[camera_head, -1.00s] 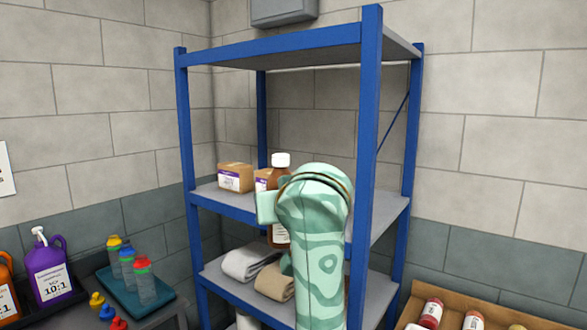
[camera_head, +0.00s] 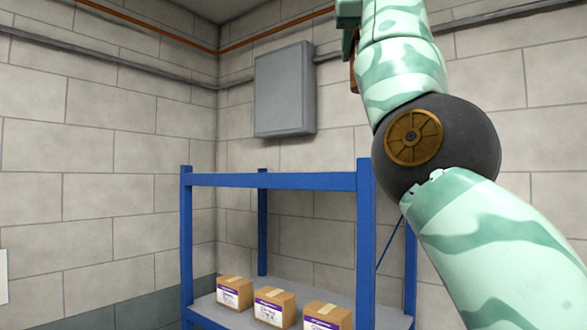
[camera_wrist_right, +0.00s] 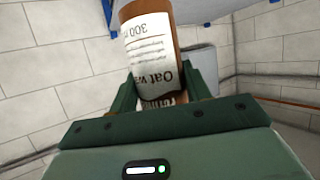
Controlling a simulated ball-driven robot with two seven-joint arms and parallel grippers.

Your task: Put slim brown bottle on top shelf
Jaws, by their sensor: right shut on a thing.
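The slim brown bottle (camera_wrist_right: 150,60) has a white label and is held between the green fingers in the right wrist view, where its label text appears upside down. In the head view only a brown sliver of it (camera_head: 353,76) shows beside my raised right arm. My right gripper (camera_head: 348,18) is shut on the bottle, high above the shelf unit and partly cut off by the top of the picture. The top shelf (camera_head: 275,181) shows as a blue front edge; its upper surface is not visible. My left gripper is not in view.
Several cardboard boxes (camera_head: 273,307) stand on the grey shelf below the top one. A grey wall cabinet (camera_head: 284,90) and pipes (camera_head: 120,45) are on the wall above and behind the unit. The space directly above the top shelf looks clear.

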